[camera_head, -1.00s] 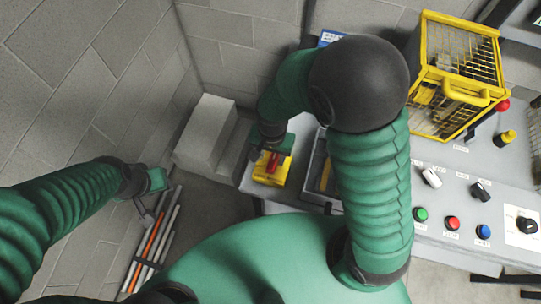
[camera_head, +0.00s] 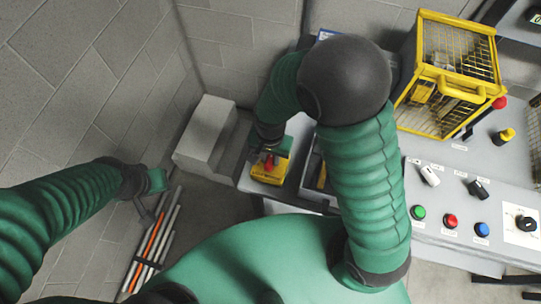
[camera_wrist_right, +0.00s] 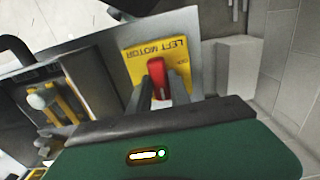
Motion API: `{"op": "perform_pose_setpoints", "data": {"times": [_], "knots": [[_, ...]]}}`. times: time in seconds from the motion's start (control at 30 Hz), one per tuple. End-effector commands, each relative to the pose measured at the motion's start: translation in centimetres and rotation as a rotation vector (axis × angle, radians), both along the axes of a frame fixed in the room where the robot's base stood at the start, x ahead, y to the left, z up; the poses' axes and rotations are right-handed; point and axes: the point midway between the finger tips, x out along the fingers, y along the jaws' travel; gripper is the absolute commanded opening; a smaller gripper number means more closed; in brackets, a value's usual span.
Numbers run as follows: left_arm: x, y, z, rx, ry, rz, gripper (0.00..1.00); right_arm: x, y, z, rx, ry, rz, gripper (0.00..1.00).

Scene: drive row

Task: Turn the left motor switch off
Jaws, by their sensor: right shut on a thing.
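The left motor switch is a yellow plate (camera_head: 266,178) with a red handle (camera_head: 269,161), at the left end of the grey bench in the head view. The right wrist view shows the plate (camera_wrist_right: 180,53), lettered "LEFT MOTOR", and the handle (camera_wrist_right: 156,72). My right gripper (camera_wrist_right: 158,92) is shut on the red handle, with a finger on each side. Its fingers partly hide the handle and the plate's lower part. My left gripper (camera_head: 146,212) hangs at the left, far from the switch; its finger opening is unclear.
A grey tray-like box (camera_wrist_right: 60,105) with yellow parts stands beside the switch. A yellow cage (camera_head: 450,75) and a panel of knobs and buttons (camera_head: 455,200) lie to the right. Grey block steps (camera_head: 205,140) and a wall are at the left.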

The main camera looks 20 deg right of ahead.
Motion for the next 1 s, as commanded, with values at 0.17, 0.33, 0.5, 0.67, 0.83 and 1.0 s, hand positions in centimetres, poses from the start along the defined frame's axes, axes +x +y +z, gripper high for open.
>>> {"op": "perform_pose_setpoints", "data": {"times": [0.17,0.33,0.5,0.67,0.83,1.0], "knots": [[0.0,0.0,0.2,0.000,0.000,0.000,0.36,0.1,0.0,0.0,0.000,-0.001,0.026,0.00],[0.0,0.0,0.5,0.000,0.000,0.000,0.36,0.1,0.0,0.1,0.000,-0.001,0.095,0.00],[0.0,0.0,1.1,0.000,0.000,0.000,0.36,0.1,0.0,0.1,0.000,0.000,0.215,0.00],[0.0,0.0,1.8,0.000,0.000,0.000,0.36,0.1,0.0,0.2,0.001,-0.002,0.360,0.00],[0.0,0.0,2.5,0.000,0.000,0.000,0.36,0.1,0.0,0.2,0.001,-0.002,0.522,0.00],[0.0,0.0,3.1,0.000,0.000,0.000,0.36,0.1,0.0,0.2,0.001,-0.002,0.684,0.00]]}}
